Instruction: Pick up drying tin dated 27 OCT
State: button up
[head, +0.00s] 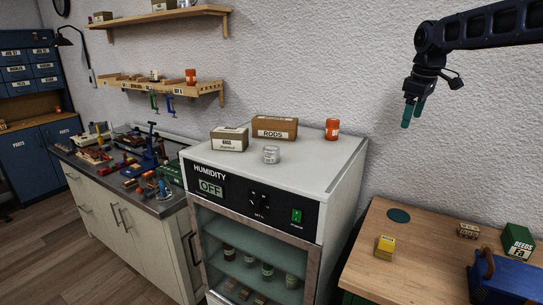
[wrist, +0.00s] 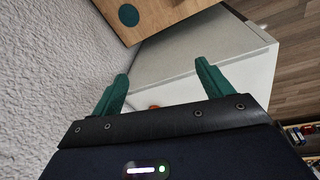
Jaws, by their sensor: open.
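No date reading 27 OCT is legible in either view. An orange tin (head: 332,130) with a white label stands at the back right of the cabinet top. Several small tins (head: 266,271) stand behind the cabinet's glass door, their labels too small to read. My gripper (head: 411,112) is open and empty, high in the air to the right of the cabinet. In the wrist view its green fingers (wrist: 162,68) are spread apart.
The humidity cabinet (head: 345,165) also bears a RAGS box (head: 230,139) and a RODS box (head: 275,128). A wooden table (head: 375,225) at right holds a yellow box (head: 384,247), a green REEDS box (head: 517,241) and a blue case (head: 503,278). A cluttered workbench (head: 165,207) stands left.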

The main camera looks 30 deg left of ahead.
jog(key=s+a+f+n+g, duration=0.1)
jog(key=a+n, duration=0.5)
jog(key=a, duration=1.4)
jog(key=n+g+h, duration=0.1)
jog(key=n, duration=0.5)
send_near(271, 148)
jog(key=shift+w+d+f, duration=0.1)
jog(key=shift+d+f, duration=0.05)
jog(key=shift+d, duration=0.3)
jog(key=shift+s+a+f, duration=0.2)
jog(key=shift+f, duration=0.35)
jog(key=shift+a+f, duration=0.1)
jog(key=shift+f, duration=4.8)
jog(key=c, duration=1.1)
